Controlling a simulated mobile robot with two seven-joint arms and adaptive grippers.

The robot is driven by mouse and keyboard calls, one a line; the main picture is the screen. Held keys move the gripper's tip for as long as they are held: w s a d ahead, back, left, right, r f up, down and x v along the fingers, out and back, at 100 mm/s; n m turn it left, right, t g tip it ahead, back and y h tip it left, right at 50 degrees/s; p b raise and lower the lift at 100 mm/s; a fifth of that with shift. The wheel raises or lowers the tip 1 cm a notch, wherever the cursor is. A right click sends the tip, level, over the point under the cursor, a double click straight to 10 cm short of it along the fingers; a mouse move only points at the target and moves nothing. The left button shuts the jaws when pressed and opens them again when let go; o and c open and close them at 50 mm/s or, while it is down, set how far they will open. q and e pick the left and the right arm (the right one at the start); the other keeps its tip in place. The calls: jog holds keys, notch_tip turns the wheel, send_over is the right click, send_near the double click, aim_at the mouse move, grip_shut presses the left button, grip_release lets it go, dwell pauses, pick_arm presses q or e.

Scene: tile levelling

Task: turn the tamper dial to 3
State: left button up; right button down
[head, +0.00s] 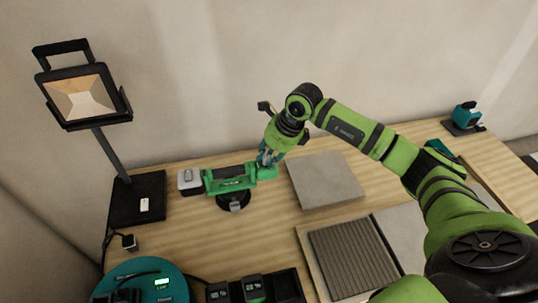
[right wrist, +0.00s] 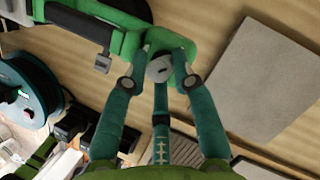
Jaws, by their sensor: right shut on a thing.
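The green tamper (head: 230,179) lies on the wooden bench, with a black round part under its middle and a grey block at its left end. My right gripper (head: 268,158) reaches down to the tamper's right end. In the right wrist view the tamper's green body (right wrist: 95,28) crosses the top. The fingers of my right gripper (right wrist: 161,60) are closed around a small grey round dial (right wrist: 158,70) with a dark mark on it. The fingers hide part of the dial, and I cannot read its numbers. My left gripper is not in view.
A grey tile (head: 325,180) lies right of the tamper, and a ribbed brown panel (head: 352,258) lies nearer. A work lamp (head: 82,97) stands at the left on a black base. A round teal device (head: 145,282) and battery chargers (head: 255,288) are in front.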

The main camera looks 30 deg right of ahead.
jog(key=m, duration=0.1)
jog(key=m+b, duration=0.1)
jog(key=m+h+b, duration=0.1)
jog(key=m, duration=0.1)
jog(key=shift+a+t, duration=0.3)
jog(key=shift+t, duration=0.1)
jog(key=m+h+b, duration=0.2)
jog(key=m+b, duration=0.1)
jog(key=m, duration=0.2)
jog(key=shift+a+m, duration=0.1)
jog(key=shift+m, duration=0.2)
jog(key=m+h+b, duration=0.1)
jog(key=m, duration=0.1)
jog(key=m+h+b, duration=0.1)
jog(key=m, duration=0.1)
jog(key=shift+w+m+g, duration=0.1)
jog(key=shift+m+g, duration=0.2)
jog(key=m+h+b, duration=0.1)
jog(key=m, duration=0.1)
jog(key=shift+m+g, duration=0.4)
jog(key=shift+r+m+g+h+p, duration=0.25)
jog(key=shift+m+g+p, duration=0.2)
jog(key=shift+m, duration=0.75)
jog(key=shift+w+f+m+g+h+p, duration=0.1)
jog(key=shift+m+g+h+p, duration=0.15)
jog(key=shift+m+g+p, duration=0.7)
jog(key=shift+m+t, duration=0.5)
jog(key=shift+m, duration=0.05)
jog(key=c, duration=1)
grip_release()
